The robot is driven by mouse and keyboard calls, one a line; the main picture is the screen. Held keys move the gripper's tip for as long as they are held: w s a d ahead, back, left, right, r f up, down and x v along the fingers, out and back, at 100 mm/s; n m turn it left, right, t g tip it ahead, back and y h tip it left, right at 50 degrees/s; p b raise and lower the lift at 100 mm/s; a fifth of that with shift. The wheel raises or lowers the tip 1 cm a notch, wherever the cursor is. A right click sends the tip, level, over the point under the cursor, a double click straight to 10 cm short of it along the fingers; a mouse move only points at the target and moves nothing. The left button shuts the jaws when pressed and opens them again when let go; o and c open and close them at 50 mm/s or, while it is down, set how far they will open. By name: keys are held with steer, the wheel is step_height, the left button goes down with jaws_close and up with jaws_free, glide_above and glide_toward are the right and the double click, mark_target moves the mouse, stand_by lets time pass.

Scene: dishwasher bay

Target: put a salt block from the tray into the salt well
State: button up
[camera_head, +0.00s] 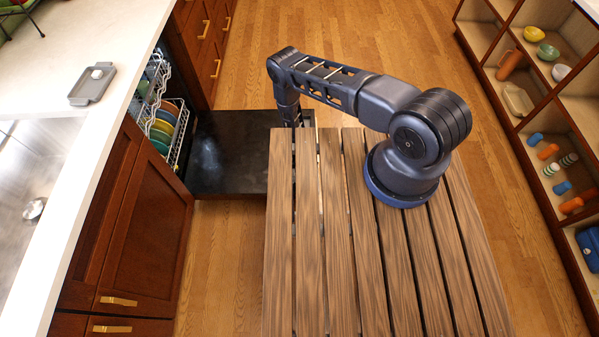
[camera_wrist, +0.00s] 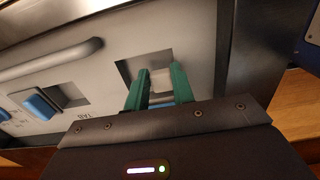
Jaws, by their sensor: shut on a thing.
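The fingertips are over the square salt well (camera_wrist: 136,68) in the light grey panel. My gripper is hidden there behind the slatted surface.
The dishwasher door (camera_head: 225,160) is open and dark, beside racks with colored plates (camera_head: 161,131). In the wrist view a blue piece (camera_wrist: 41,106) sits in a recess by the lettering, under a raised grey bar (camera_wrist: 60,58). Shelves (camera_head: 525,75) stand at the right.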

steer(key=o, duration=1)
steer(key=shift+o, duration=0.2)
steer(key=shift+r, duration=3.5)
